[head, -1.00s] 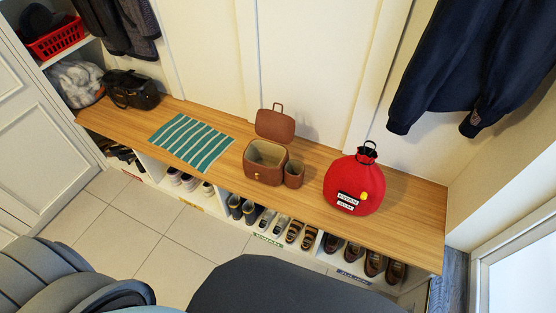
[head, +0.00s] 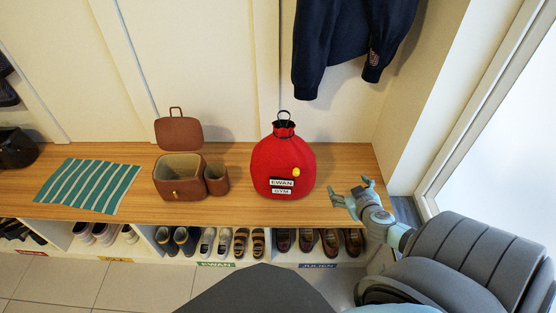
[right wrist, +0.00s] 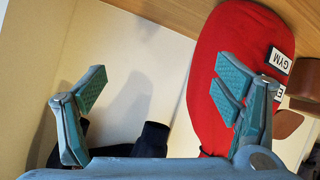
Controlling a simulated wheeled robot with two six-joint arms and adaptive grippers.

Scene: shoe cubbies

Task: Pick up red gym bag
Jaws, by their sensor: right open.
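The red gym bag (head: 283,163) stands upright on the wooden bench, right of the middle in the head view. It has a black loop handle on top, a yellow round spot and white labels reading EWAN and GYM. My right gripper (head: 352,194) is open and empty, to the right of the bag near the bench's right end. In the right wrist view the gripper's fingers (right wrist: 155,105) are spread wide, and the bag (right wrist: 235,65) shows behind the right-hand fingers. I cannot tell whether they touch it. My left gripper is not in view.
The wooden bench (head: 340,160) also holds an open brown box (head: 180,180), a brown cup (head: 217,181), a striped green cloth (head: 88,187) and a black bag (head: 17,148). Shoes fill cubbies below. A dark jacket (head: 350,40) hangs above the bench's right side.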

